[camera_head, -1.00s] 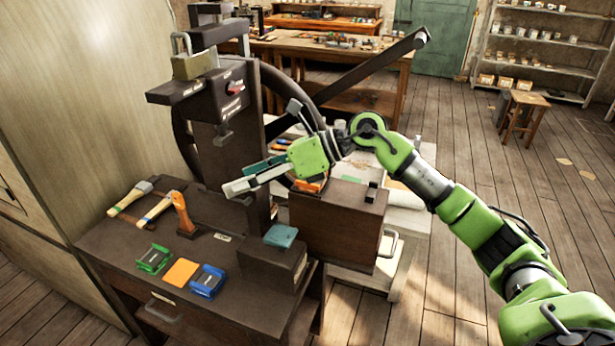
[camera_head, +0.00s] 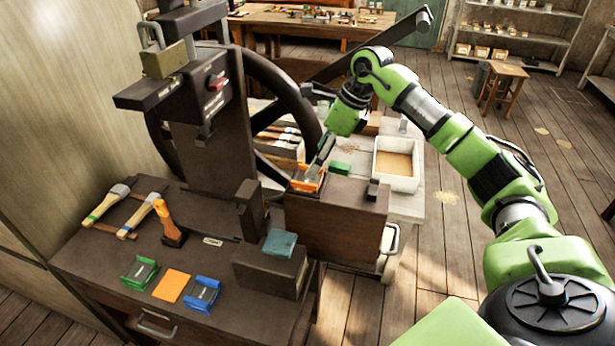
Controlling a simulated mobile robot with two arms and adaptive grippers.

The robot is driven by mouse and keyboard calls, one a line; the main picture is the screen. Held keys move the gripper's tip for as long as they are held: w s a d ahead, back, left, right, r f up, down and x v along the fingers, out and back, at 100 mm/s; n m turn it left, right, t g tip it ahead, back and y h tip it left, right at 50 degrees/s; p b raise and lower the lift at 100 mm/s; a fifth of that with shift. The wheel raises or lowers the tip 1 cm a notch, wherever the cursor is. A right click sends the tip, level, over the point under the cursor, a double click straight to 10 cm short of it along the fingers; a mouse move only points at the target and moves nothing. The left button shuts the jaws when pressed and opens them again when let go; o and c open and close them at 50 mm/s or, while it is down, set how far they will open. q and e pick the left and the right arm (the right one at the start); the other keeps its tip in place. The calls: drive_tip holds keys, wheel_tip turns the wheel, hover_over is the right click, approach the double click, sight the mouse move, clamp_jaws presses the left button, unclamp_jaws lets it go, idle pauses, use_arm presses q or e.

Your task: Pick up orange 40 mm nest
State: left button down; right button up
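My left gripper is not in view.
The press column (camera_head: 212,150) and large handwheel (camera_head: 275,85) stand left of and behind the gripper. A long lever arm (camera_head: 370,45) slants above it. A teal pad (camera_head: 280,242) lies in front.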

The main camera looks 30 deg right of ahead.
sight(306, 178)
drive_tip(key=p+x, duration=0.2)
drive_tip(key=x, duration=0.1)
drive_tip(key=shift+r, duration=0.1)
drive_tip(key=x, duration=0.2)
drive_tip(key=shift+w+f+p, duration=0.2)
drive_tip(key=shift+f+p, duration=0.05)
drive_tip(key=shift+p, duration=0.15)
drive_tip(key=shift+w+a+f, duration=0.1)
drive_tip(key=shift+w+f, duration=0.1)
drive_tip(key=shift+f, duration=0.25)
drive_tip(key=shift+s, duration=0.1)
drive_tip(key=shift+c, duration=0.5)
drive_tip(key=c, duration=1.3)
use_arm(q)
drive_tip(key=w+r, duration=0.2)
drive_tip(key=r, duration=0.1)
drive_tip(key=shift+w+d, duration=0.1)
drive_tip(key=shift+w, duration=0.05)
use_arm(e)
drive_tip(key=shift+r, duration=0.1)
drive_tip(key=shift+c, duration=0.8)
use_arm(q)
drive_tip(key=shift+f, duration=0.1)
use_arm(e)
drive_tip(key=shift+r, duration=0.1)
